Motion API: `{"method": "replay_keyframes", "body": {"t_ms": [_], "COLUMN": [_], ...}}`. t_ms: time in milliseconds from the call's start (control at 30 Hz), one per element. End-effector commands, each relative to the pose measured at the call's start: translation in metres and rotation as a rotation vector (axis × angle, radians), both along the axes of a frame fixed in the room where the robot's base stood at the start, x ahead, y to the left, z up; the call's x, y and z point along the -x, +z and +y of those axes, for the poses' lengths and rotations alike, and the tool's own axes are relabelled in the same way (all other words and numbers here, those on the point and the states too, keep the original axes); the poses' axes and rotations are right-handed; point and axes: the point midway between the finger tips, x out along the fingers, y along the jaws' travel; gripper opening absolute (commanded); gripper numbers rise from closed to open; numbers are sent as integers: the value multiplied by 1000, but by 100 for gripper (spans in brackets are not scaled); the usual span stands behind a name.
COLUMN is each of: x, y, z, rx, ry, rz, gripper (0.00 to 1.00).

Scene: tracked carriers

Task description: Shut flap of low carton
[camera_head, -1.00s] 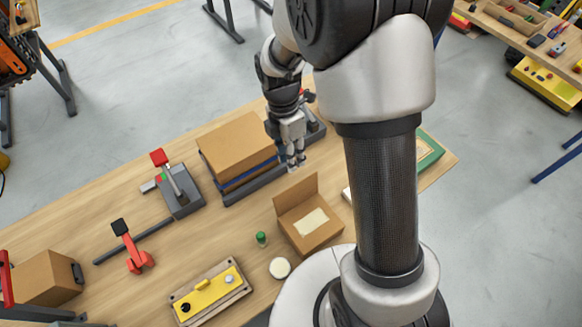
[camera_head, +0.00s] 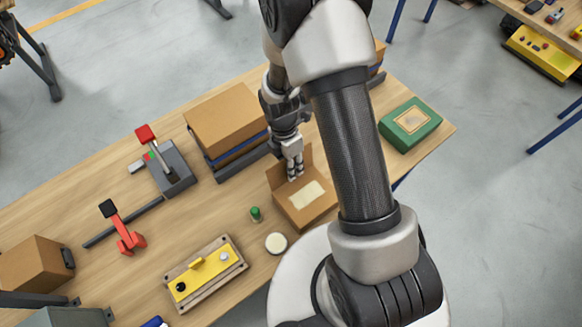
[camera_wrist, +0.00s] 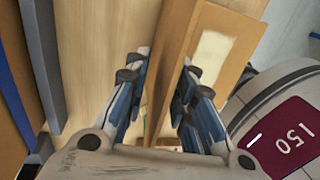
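The low carton (camera_head: 318,211) is a brown box with a pale label on its top, right of the middle of the workbench. Its flap (camera_head: 277,177) stands up along the far side, partly hidden by my gripper (camera_head: 292,174). In the wrist view, my gripper (camera_wrist: 160,88) has its two blue-grey fingers apart with a gap between them. The flap (camera_wrist: 168,60) shows as a brown panel in that gap, and the carton's label (camera_wrist: 211,52) lies to its right. I cannot tell whether a finger touches the flap.
A larger carton stack (camera_head: 225,120) stands behind and left. A green box (camera_head: 407,124) is at the right. A green-capped bottle (camera_head: 255,214), a white round item (camera_head: 276,242) and a yellow control box (camera_head: 205,271) lie in front and left. A red-handled lever (camera_head: 168,165) stands farther left.

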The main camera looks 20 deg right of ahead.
Motion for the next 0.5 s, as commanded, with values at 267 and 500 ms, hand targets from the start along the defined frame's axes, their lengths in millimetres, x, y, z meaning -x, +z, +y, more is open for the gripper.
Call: {"method": "replay_keyframes", "body": {"t_ms": [267, 500], "x": [1, 1], "y": [-4, -4], "z": [0, 0], "rx": [0, 0], "ry": [0, 0], "rz": [0, 0], "gripper": [23, 12]}}
